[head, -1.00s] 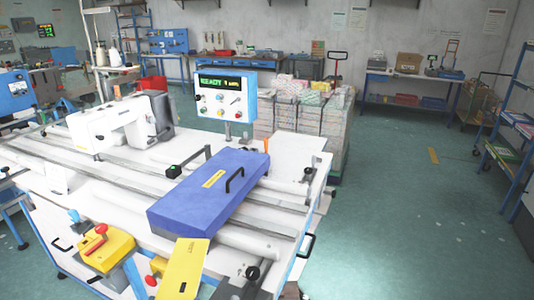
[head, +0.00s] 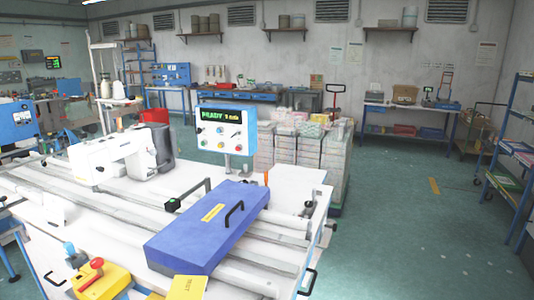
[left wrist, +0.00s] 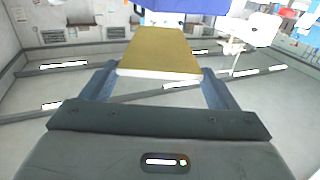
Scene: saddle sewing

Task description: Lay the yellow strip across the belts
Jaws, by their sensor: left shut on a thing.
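The yellow strip (head: 187,288) shows at the bottom edge of the head view, near the front of the white machine table. Its near part is cut off. It also shows in the left wrist view (left wrist: 160,52), running between the two fingers of my left gripper (left wrist: 158,82). My left gripper is shut on the strip. The belts (head: 115,205) look like long pale bands running across the table. The blue box (head: 208,228) with a black handle lies over them, behind the strip. My right gripper is not in view.
A white sewing machine (head: 115,155) stands at the back left of the table. A control panel (head: 222,131) stands behind the blue box. A yellow block with a red knob (head: 97,279) sits at the front left. Stacked bundles (head: 305,160) stand behind the table. Open floor lies to the right.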

